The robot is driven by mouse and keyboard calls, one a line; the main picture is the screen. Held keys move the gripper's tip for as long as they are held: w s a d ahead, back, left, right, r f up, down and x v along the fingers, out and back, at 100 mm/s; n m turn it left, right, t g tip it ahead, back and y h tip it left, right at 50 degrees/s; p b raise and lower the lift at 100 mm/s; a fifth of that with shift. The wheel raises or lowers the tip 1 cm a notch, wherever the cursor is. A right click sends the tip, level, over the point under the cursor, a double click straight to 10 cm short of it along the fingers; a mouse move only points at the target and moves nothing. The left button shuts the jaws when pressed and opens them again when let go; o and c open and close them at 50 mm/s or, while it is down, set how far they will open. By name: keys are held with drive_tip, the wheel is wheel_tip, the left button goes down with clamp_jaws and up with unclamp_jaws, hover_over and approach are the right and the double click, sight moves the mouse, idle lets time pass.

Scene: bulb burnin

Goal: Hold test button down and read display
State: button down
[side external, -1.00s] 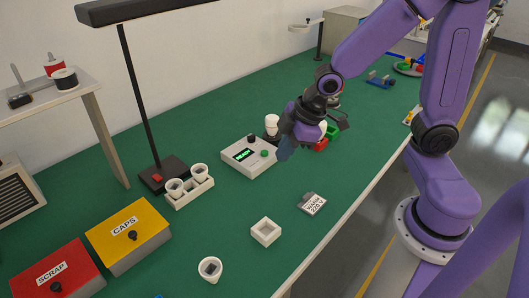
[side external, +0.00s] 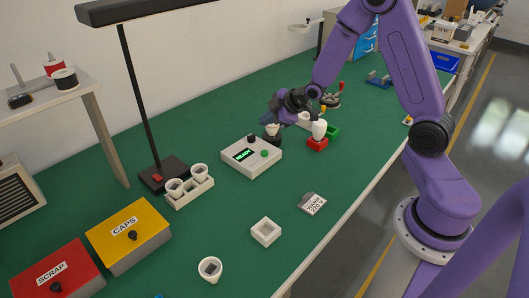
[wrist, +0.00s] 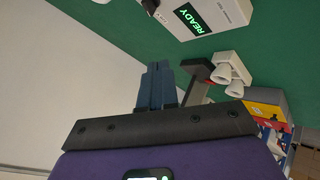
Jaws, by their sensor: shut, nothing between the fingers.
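The white tester box (side external: 268,162) stands on the green bench. Its green button (side external: 264,153) is uncovered and nothing touches it. Its display (side external: 243,155) reads READY in green, and also reads READY in the wrist view (wrist: 195,20). A black knob (side external: 251,138) sits at its back edge. A white bulb (side external: 271,129) is in a black socket beside the box, partly behind my gripper. My gripper (side external: 270,104) is above and behind that bulb, apart from the button. In the wrist view its blue fingers (wrist: 157,84) are together and empty.
A rack with white cups (side external: 190,193) and a lamp (side external: 163,174) stand left of the box. A white square holder (side external: 266,232) and a tag (side external: 313,204) lie in front. Bench between them is clear.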

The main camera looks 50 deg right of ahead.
sight(267, 153)
drive_tip(key=shift+f, duration=0.15)
drive_tip(key=shift+f, duration=4.3)
drive_tip(key=shift+f, duration=0.15)
drive_tip(key=shift+f, duration=0.25)
drive_tip(key=shift+f, duration=0.45)
drive_tip(key=shift+r, duration=0.1)
idle(0.9)
drive_tip(key=shift+r, duration=0.8)
drive_tip(key=shift+r, duration=2.5)
